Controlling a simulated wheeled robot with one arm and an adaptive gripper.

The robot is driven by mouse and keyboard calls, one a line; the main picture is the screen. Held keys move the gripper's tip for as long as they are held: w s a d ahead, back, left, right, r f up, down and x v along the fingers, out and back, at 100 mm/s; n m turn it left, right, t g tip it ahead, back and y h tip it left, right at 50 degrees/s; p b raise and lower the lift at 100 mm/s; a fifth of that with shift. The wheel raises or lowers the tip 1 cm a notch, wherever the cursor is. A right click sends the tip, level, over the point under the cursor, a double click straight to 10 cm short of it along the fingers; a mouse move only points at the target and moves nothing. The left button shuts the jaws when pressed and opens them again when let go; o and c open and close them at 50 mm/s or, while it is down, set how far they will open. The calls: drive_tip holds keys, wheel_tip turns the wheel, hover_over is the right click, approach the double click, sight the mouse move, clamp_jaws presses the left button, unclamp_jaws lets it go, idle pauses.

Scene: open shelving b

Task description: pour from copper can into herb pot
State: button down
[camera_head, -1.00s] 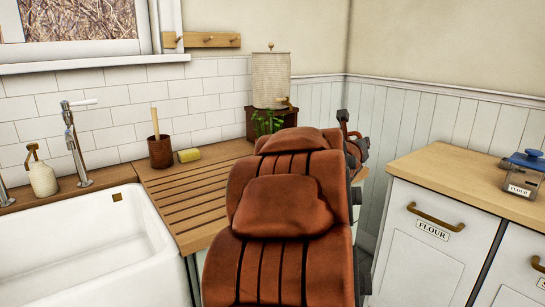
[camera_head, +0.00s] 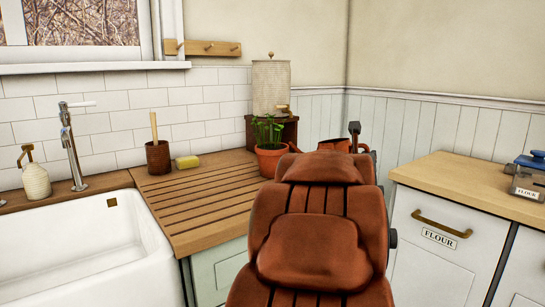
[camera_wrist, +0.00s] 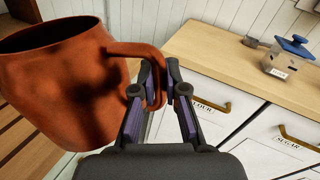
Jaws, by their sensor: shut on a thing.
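The copper can (camera_wrist: 62,85) fills the left of the wrist view, its dark open mouth at the upper left and its handle on the right. My gripper (camera_wrist: 160,85) is shut on that handle. In the head view, a small copper-coloured part of the can (camera_head: 334,146) shows behind my arm, with the gripper itself mostly hidden. The herb pot (camera_head: 270,158), terracotta with green leaves, stands on the wooden counter left of my arm. The can is to the right of the pot and apart from it in the picture. Any contents of the can are not visible.
The grooved wooden drainboard (camera_head: 200,205) is mostly clear. A brush holder (camera_head: 158,157) and yellow sponge (camera_head: 187,162) stand at its back left, beside the white sink (camera_head: 75,245). A beige canister (camera_head: 271,88) rises behind the pot. A glass flour jar (camera_head: 528,180) stands on the right counter.

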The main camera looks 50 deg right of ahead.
drive_tip(key=shift+m, duration=0.9)
drive_tip(key=shift+s+f+b, duration=0.25)
drive_tip(key=shift+f+b, duration=0.4)
drive_tip(key=shift+b, duration=0.45)
drive_tip(key=shift+s+f+b, duration=0.2)
drive_tip(key=shift+f+b, duration=0.4)
drive_tip(key=shift+b, duration=0.55)
drive_tip(key=shift+s+f+b, duration=0.25)
drive_tip(key=shift+f+b, duration=0.4)
drive_tip(key=shift+b, duration=0.45)
drive_tip(key=shift+s+f+m+b, duration=0.2)
drive_tip(key=shift+f+m+b, duration=0.15)
drive_tip(key=shift+b, duration=0.65)
